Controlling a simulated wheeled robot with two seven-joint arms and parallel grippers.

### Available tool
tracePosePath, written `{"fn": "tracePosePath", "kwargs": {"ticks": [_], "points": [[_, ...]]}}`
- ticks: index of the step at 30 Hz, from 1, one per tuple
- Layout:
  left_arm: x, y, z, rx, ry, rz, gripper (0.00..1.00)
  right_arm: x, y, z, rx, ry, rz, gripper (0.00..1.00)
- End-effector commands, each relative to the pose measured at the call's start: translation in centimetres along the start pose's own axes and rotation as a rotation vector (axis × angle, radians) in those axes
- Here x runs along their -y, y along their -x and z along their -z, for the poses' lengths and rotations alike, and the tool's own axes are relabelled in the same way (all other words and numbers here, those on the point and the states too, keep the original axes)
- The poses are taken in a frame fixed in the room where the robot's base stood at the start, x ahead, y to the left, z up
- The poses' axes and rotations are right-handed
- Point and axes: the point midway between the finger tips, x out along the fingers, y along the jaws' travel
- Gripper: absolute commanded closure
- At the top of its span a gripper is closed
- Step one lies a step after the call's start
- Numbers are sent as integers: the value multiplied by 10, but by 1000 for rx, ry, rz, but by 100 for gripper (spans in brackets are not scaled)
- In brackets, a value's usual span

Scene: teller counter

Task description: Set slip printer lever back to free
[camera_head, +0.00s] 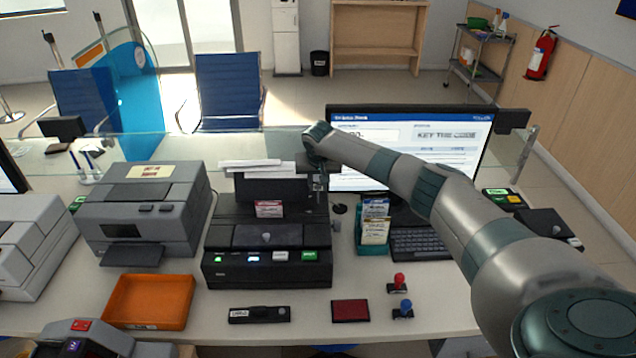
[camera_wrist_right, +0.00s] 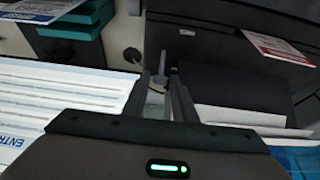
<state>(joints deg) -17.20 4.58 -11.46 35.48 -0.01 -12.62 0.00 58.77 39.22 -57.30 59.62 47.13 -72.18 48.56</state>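The slip printer appears to be the black machine (camera_head: 267,238) in the middle of the counter, with lit buttons on its front and white paper at its back. My right gripper (camera_head: 317,183) is at its back right side, pointing down. In the right wrist view, the right gripper (camera_wrist_right: 162,88) has its two fingers apart. A small grey lever-like post (camera_wrist_right: 163,72) stands between or just beyond the fingertips; I cannot tell whether they touch it. The printer's dark body (camera_wrist_right: 210,55) lies beside it. My left gripper is not in view.
A monitor (camera_head: 480,130) and keyboard (camera_head: 425,243) stand right of the printer, behind my right arm. A teal card holder (camera_head: 372,248) is close by. A grey machine (camera_head: 150,215) stands left. An orange tray (camera_head: 150,300), red pad (camera_head: 350,310) and stamps (camera_head: 398,284) lie in front.

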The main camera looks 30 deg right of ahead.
Motion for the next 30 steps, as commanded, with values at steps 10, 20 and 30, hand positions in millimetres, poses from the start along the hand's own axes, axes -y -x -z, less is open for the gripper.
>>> {"fn": "tracePosePath", "kwargs": {"ticks": [10, 20, 30], "points": [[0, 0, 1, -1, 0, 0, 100, 0, -1, 0, 0, 0, 1, 82], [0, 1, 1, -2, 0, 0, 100, 0, 0, 0, -4, 0, 0, 100], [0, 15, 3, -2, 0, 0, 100, 0, 4, -5, -78, 2, 1, 100]]}}
